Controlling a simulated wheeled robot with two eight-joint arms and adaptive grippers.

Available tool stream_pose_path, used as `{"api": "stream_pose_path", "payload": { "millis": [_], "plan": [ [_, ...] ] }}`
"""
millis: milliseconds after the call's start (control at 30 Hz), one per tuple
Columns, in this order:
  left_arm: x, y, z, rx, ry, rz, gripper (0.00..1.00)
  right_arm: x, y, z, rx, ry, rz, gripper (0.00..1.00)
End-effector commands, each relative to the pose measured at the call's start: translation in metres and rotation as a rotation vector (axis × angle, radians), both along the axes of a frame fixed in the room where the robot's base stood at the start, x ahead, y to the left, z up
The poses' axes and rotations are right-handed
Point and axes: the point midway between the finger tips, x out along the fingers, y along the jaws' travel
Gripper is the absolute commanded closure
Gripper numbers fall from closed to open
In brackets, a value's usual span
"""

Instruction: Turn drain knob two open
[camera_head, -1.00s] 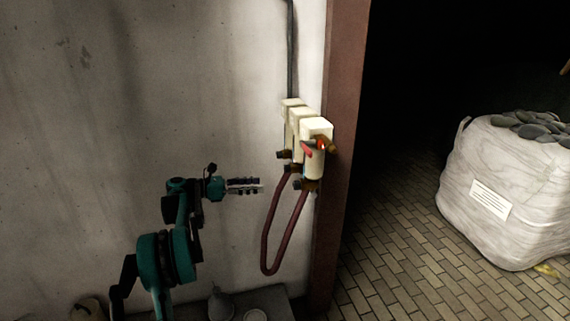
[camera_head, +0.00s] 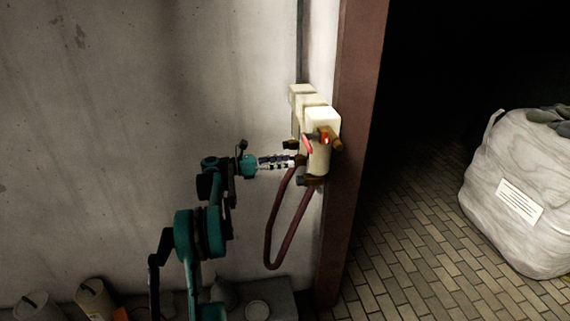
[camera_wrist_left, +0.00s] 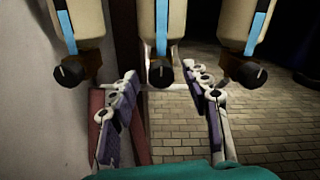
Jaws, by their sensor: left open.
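Three pale units (camera_head: 321,120) are mounted in a row on the wall beside the rusty post. In the left wrist view each has a blue strip and a dark round knob low down. The middle knob (camera_wrist_left: 160,73), which I take as drain knob two, shows between my open fingers, with the left knob (camera_wrist_left: 70,72) and right knob (camera_wrist_left: 245,72) outside them. My left gripper (camera_head: 291,161) is open and level, its tips close to the units' lower fittings. I cannot tell whether it touches the middle knob. My right gripper is not in view.
A dark red hose (camera_head: 270,235) loops below the units. A rusty post (camera_head: 357,150) stands just right of them. A large white sack (camera_head: 510,170) rests on the brick floor (camera_head: 410,245). Several pots (camera_head: 93,297) stand low along the wall.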

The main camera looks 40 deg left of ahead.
Motion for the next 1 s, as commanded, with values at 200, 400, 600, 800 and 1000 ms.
{"api": "stream_pose_path", "payload": {
  "millis": [200, 400, 600, 800, 1000],
  "plan": [
    [0.0025, -0.0021, 0.0004, 0.000, 0.000, 0.000, 0.52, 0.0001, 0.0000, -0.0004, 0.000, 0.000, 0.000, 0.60],
    [0.0024, -0.0021, 0.0004, 0.000, 0.000, 0.000, 0.81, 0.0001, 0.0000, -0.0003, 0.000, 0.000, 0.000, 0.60],
    [0.0025, -0.0020, 0.0003, 0.001, -0.001, 0.000, 1.00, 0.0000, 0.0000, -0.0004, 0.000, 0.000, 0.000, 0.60],
    [0.0024, -0.0021, 0.0005, 0.017, -0.014, 0.000, 1.00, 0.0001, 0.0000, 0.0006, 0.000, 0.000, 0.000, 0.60],
    [0.0023, -0.0022, 0.0009, 0.083, -0.066, 0.000, 1.00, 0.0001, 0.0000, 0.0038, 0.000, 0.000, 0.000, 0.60]
  ]
}}
